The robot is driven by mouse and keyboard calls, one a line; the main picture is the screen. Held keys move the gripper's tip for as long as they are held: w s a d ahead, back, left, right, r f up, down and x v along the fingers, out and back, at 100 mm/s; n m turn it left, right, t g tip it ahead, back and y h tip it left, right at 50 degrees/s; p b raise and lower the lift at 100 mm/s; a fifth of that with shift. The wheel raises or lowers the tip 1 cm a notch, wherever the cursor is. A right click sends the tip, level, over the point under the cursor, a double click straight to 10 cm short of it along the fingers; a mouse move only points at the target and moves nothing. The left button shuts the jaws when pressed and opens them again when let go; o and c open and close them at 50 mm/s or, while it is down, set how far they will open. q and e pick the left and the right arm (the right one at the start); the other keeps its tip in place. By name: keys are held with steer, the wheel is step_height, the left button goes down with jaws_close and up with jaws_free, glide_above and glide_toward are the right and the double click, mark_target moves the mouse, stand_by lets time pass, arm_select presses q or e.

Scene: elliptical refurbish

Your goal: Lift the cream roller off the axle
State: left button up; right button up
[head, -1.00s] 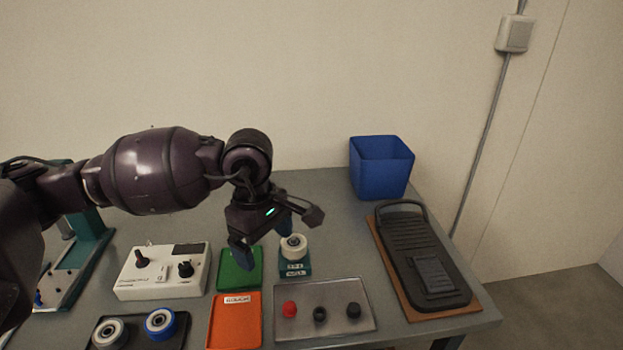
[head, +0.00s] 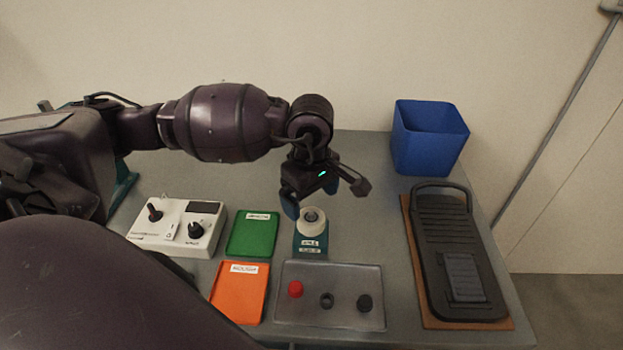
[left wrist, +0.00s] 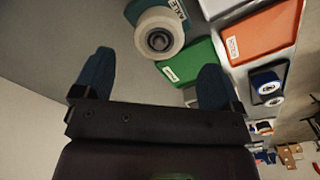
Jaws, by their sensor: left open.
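The cream roller (head: 312,221) sits on the small teal axle stand (head: 310,247), near the middle of the table. The roller hides the axle except at its centre. My left gripper (head: 311,203) is open and empty, just above and behind the roller in the head view. In the left wrist view the roller (left wrist: 160,33) lies beyond the fingertips (left wrist: 155,65), roughly between them sideways and apart from both. The stand's labelled edge (left wrist: 168,8) shows behind it. My right gripper is not in view.
A green tray (head: 252,234) and an orange tray (head: 239,292) lie left of the stand. A grey plate (head: 330,314) with knobs lies in front. A white control box (head: 175,229) is further left. A blue bin (head: 430,139) and a black pedal (head: 455,245) are at right.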

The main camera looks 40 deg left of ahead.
mark_target(311, 214)
arm_select(q)
steer(key=shift+f, duration=2.65)
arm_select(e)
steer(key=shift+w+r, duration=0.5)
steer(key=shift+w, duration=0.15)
